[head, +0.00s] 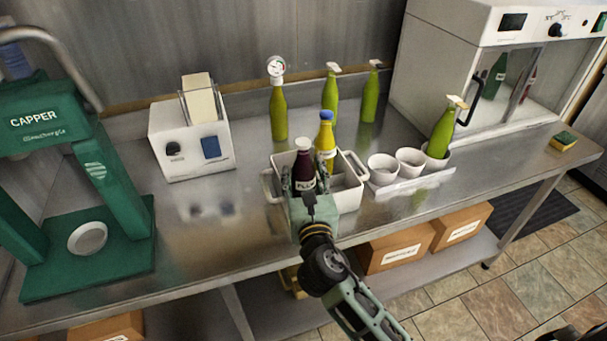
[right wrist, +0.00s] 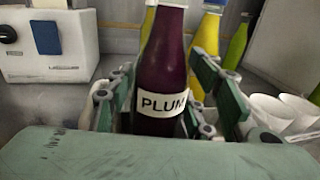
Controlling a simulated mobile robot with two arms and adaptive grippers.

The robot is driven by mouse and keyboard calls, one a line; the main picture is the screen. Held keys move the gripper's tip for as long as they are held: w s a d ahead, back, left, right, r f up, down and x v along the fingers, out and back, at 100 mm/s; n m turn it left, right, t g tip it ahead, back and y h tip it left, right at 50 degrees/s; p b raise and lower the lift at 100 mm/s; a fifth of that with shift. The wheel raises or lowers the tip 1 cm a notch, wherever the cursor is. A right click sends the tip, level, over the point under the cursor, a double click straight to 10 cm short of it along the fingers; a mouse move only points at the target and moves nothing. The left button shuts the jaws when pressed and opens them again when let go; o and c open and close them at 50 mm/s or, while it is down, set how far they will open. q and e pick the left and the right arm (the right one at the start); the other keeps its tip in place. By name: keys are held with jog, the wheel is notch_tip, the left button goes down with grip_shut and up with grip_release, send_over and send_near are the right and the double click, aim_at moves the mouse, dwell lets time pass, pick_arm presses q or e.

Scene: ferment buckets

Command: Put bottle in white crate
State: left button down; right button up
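The dark plum bottle (head: 304,163) with a pale cap and a PLUM label stands nearly upright at the front left of the white crate (head: 347,198). It also fills the middle of the right wrist view (right wrist: 162,75). My right gripper (head: 306,197) comes from the front. My left gripper is not in view.
Green bottles (head: 279,112), (head: 330,92), (head: 370,97) stand behind the crate. White cups (head: 410,160) and another green bottle (head: 442,132) are to its right. A white box (head: 190,140) and green capper (head: 75,170) are left.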

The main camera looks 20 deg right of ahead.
jog(key=shift+o, duration=1.3)
jog(key=shift+f, duration=0.25)
jog(key=shift+s+d+r+p, duration=0.1)
jog(key=shift+r+p, duration=0.25)
jog(key=shift+r, duration=0.35)
jog(key=s+a+b, duration=0.2)
jog(key=s, duration=0.9)
jog(key=shift+s, duration=0.35)
